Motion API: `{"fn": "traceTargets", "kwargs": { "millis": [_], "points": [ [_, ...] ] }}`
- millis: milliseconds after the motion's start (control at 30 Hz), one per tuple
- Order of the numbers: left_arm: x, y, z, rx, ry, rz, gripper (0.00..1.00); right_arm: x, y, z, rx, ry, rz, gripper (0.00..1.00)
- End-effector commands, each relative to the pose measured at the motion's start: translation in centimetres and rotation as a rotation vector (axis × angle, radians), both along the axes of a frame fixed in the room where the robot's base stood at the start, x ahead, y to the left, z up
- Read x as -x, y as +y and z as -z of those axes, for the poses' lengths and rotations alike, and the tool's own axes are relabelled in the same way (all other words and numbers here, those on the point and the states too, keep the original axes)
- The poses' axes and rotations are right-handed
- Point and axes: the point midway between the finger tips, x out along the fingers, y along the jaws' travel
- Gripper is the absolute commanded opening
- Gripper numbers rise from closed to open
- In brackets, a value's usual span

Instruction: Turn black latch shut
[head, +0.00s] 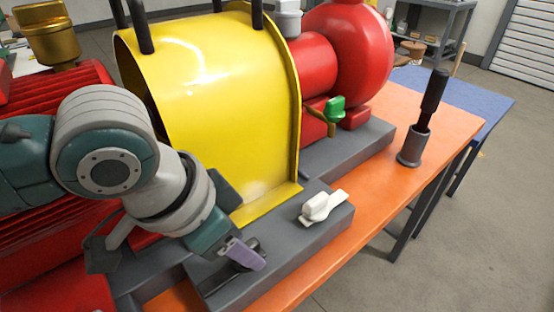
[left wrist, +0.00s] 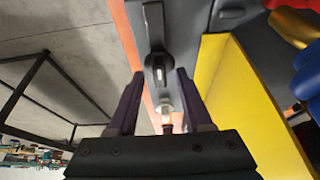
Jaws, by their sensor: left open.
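The black latch (head: 257,245) sits on the grey skid base, at the lower middle of the head view, partly hidden by my left gripper. In the left wrist view, its dark rounded knob (left wrist: 157,70) stands on a long flat bar. My left gripper (head: 246,254) has purple fingers and is at the latch. In the left wrist view, the open fingers (left wrist: 158,76) are on either side of the knob, with gaps visible. Whether the fingertips reach down beside the knob is unclear. My right gripper is not in view.
A white latch (head: 320,206) sits farther along the grey base (head: 345,222). The yellow guard (head: 215,100) rises close beside my left gripper. A green-handled valve (head: 335,108) and a black-handled tool in a grey cup (head: 411,150) are farther back. The orange tabletop (head: 375,185) is clear between.

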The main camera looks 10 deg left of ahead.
Motion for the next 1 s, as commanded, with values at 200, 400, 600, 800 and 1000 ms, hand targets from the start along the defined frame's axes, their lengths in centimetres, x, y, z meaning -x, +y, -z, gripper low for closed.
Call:
{"fn": "traceTargets", "kwargs": {
  "millis": [200, 400, 600, 800, 1000],
  "points": [
    [-0.03, -0.01, 0.06, 0.000, 0.000, 0.000, 0.50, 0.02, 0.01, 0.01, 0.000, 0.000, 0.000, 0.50],
    [-0.03, -0.01, 0.04, 0.000, 0.000, 0.000, 0.31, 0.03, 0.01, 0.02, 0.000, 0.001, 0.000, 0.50],
    [-0.02, 0.00, 0.04, 0.000, 0.000, 0.000, 0.08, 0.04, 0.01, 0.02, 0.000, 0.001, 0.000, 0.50],
    [-0.02, 0.01, 0.04, 0.000, 0.000, 0.000, 0.00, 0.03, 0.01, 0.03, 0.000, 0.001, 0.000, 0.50],
    [-0.02, 0.01, 0.04, 0.000, 0.000, 0.000, 0.00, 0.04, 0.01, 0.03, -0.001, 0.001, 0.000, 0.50]
  ]
}}
